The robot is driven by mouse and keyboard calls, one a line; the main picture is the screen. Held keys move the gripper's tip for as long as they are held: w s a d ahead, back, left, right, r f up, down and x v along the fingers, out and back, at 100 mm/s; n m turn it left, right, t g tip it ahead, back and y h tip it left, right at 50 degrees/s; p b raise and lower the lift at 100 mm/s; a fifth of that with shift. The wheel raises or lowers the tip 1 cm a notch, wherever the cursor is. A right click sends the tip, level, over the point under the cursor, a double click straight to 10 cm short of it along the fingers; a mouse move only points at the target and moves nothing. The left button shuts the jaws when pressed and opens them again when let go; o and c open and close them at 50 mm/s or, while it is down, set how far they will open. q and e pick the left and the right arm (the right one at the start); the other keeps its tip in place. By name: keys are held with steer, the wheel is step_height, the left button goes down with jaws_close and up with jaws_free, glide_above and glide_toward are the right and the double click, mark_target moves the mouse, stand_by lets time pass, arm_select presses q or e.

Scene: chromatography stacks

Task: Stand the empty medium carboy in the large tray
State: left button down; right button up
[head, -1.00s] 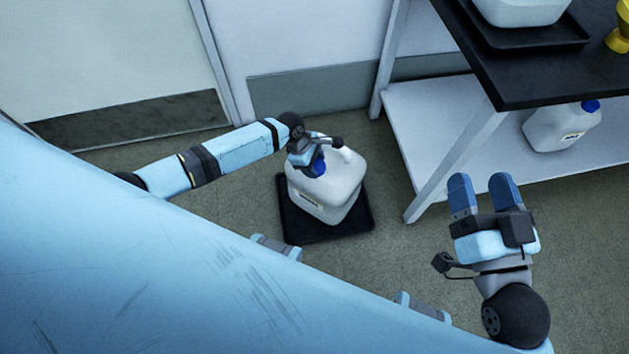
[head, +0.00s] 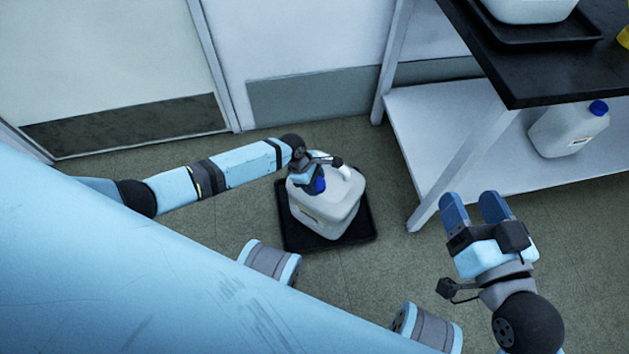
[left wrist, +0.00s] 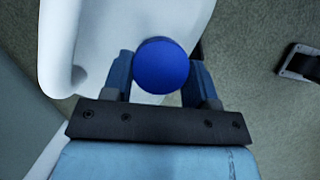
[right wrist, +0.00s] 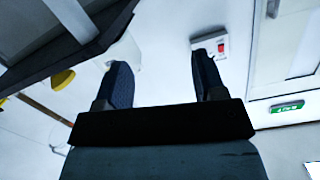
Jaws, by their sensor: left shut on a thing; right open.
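A white carboy (head: 327,207) with a blue cap (head: 317,186) is over a black tray (head: 360,232) on the floor in the head view. It looks upright, and I cannot tell whether its base touches the tray. My left gripper (head: 314,183) is shut on the carboy at its cap end. In the left wrist view the blue cap (left wrist: 162,66) sits between the fingers, with the white body (left wrist: 100,40) behind. My right gripper (head: 473,207) is open and empty, well to the right of the tray; its fingers also show apart in the right wrist view (right wrist: 162,85).
A bench with a black top (head: 530,75) stands at the right, bearing a tray (head: 545,40) with a white container (head: 530,8). Another blue-capped carboy (head: 568,130) stands on its lower white shelf (head: 440,130). The floor between tray and bench leg is clear.

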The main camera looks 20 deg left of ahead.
arm_select(q)
steer(key=shift+c, duration=2.1)
jaws_free()
steer(key=shift+r, duration=0.2)
steer(key=p+v, duration=0.6)
steer(key=v, duration=0.5)
steer(key=shift+a+r, duration=0.15)
steer(key=shift+r, duration=0.25)
arm_select(e)
step_height(320, 180, up, 9)
steer(key=t, duration=0.3)
steer(key=shift+d+f+m+t, duration=0.15)
steer(key=shift+d+m+t, duration=0.15)
steer(key=shift+d+m, duration=0.1)
steer(key=shift+s, duration=0.1)
